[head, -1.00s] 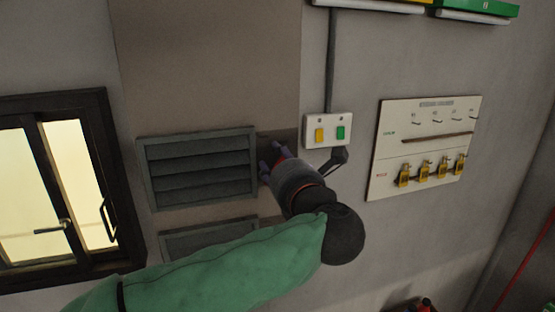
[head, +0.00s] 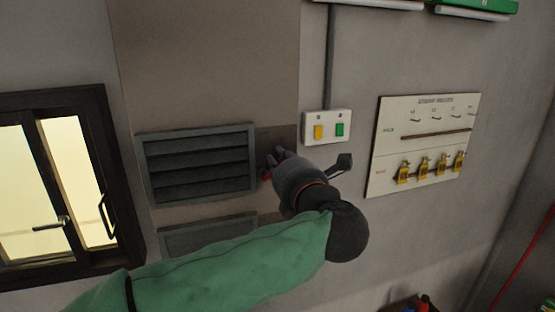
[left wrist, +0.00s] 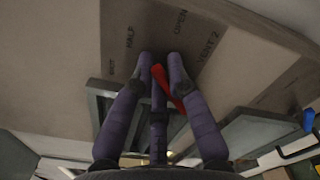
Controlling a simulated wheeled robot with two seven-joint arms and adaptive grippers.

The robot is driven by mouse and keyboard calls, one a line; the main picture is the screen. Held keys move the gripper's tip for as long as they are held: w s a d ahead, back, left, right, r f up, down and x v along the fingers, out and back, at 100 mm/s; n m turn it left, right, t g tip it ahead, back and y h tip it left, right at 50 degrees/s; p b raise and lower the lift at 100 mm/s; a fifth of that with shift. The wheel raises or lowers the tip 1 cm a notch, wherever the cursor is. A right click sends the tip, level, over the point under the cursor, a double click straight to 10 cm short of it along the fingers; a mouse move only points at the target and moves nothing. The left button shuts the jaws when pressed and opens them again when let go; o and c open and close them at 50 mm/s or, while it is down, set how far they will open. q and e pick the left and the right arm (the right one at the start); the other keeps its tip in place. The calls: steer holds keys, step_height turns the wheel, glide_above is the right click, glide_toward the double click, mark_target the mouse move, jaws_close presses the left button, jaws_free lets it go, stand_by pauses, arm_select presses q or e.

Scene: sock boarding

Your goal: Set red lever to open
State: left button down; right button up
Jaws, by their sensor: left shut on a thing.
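The red lever (left wrist: 168,82) shows between my left gripper's purple fingers in the left wrist view. In the head view only a small red bit of it (head: 267,175) shows beside the fingertips. My left gripper (left wrist: 160,66) is shut on the lever, at the right edge of the upper grey louvred vent (head: 197,165). Painted words on the brown wall panel, "OPEN" (left wrist: 180,20), "HALF" (left wrist: 130,36) and "VENT 2" (left wrist: 209,46), lie around the fingertips. The fingers partly hide the lever, so its exact setting is hard to tell. My right gripper is not in view.
A switch box (head: 327,127) with yellow and green buttons is right of my gripper. A white board with yellow padlocks (head: 425,167) hangs farther right. A dark-framed window (head: 103,180) is at left. A second vent (head: 207,236) is below, partly behind my arm.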

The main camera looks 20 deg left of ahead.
arm_select(q)
steer(key=shift+w+d+f+m, duration=0.15)
steer(key=shift+f+m, duration=0.1)
steer(key=shift+m, duration=0.5)
steer(key=shift+w+d+f+m, duration=0.1)
steer(key=shift+d+f+m, duration=0.15)
steer(key=shift+m, duration=0.55)
steer(key=shift+w+d+f+m, duration=0.1)
steer(key=shift+f+m, duration=0.2)
steer(key=shift+m, duration=0.45)
steer(key=c, duration=1.2)
jaws_free()
steer(key=v, duration=1.2)
